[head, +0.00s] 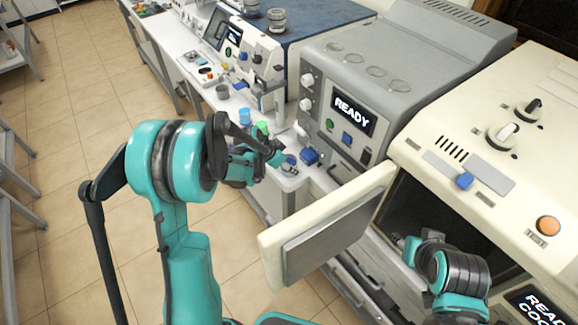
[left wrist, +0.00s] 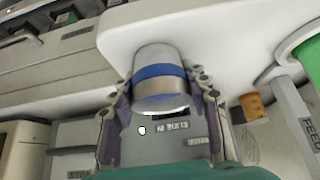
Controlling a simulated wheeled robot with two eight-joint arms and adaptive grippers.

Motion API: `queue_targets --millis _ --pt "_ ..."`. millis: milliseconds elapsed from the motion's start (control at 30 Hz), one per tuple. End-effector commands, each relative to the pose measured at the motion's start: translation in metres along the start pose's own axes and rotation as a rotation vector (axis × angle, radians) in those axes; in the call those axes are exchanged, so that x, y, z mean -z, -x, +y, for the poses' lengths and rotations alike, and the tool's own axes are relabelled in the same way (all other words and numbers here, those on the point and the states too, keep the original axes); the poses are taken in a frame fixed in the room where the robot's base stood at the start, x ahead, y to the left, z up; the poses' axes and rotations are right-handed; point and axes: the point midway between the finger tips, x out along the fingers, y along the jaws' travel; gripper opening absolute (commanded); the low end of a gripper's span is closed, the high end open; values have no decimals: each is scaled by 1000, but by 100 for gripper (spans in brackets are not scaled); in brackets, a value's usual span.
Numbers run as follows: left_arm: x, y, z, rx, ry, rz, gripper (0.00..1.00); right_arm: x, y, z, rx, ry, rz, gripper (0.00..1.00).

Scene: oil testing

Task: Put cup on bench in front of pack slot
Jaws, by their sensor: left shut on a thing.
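A metal cup with a blue band (left wrist: 160,78) sits between the fingers of my left gripper (left wrist: 160,95) in the left wrist view. The fingers are shut on its sides. In the head view my left gripper (head: 279,160) reaches to the edge of the white bench (head: 284,183), with the cup (head: 290,165) at its tip. I cannot tell whether the cup touches the bench. My right arm's end (head: 408,246) is at the open chamber on the right, and its fingers are not clear. I cannot make out the pack slot.
A grey machine with a READY display (head: 352,115) stands behind the bench. A blue block (head: 310,156) is close right of the cup. Blue (head: 245,116) and green (head: 262,127) containers stand farther back. An open cream door (head: 280,243) juts out below the left gripper.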

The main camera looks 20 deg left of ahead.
Motion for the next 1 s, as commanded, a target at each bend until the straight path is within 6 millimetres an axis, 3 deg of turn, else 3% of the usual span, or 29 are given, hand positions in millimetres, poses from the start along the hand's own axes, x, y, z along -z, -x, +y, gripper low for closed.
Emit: queue_targets --millis 267,300,367,767,1000 --pt "-1 -2 0 0 0 0 12 -2 -3 0 0 0 0 40" --pt "-1 -2 0 0 0 0 51 -2 -2 0 0 0 0 40" --pt "-1 -2 0 0 0 0 67 -1 -2 0 0 0 0 40" --pt "2 4 0 0 0 0 67 2 3 0 0 0 0 40" --pt "2 51 0 1 3 0 67 9 12 0 0 0 0 40"
